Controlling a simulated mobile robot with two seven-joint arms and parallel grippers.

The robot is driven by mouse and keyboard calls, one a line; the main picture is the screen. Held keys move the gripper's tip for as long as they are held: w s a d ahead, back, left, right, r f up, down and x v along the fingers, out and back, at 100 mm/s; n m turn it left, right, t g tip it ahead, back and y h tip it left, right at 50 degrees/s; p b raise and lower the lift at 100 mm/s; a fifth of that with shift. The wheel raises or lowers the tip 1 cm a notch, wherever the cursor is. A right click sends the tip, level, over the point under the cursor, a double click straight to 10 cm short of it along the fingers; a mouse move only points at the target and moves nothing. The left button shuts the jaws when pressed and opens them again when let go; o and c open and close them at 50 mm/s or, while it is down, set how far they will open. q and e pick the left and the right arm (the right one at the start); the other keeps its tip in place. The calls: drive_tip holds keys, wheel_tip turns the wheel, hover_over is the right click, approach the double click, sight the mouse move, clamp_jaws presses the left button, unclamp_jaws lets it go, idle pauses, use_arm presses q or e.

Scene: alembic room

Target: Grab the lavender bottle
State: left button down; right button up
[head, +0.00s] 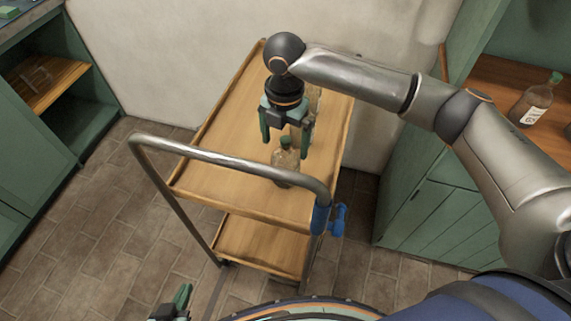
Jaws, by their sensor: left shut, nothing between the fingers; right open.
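A clear glass bottle with a green cap (284,166) stands upright on the top shelf of the wooden cart (222,157). At least one more glass bottle (315,98) stands farther back, mostly hidden behind my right gripper. I cannot tell from this view which bottle is the lavender one. My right gripper (285,143) points down over the cart, open, its fingers spread around empty space just behind and above the front bottle's cap in the picture. Contact with a bottle cannot be made out. My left gripper (178,303) is shut and empty at the bottom edge, away from the cart.
The cart's grey handle (230,158) arches across its near side, with a blue clamp-like part (330,218) at its right end. A labelled bottle (533,100) stands on a wooden counter at right. Green cabinets flank both sides. Tiled floor left of the cart is clear.

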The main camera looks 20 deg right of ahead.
sight(285, 151)
drive_tip(key=shift+w+d+f, duration=0.1)
drive_tip(key=shift+d+f, duration=0.05)
drive_tip(key=shift+f, duration=1.8)
drive_tip(key=shift+r, duration=0.1)
clamp_jaws()
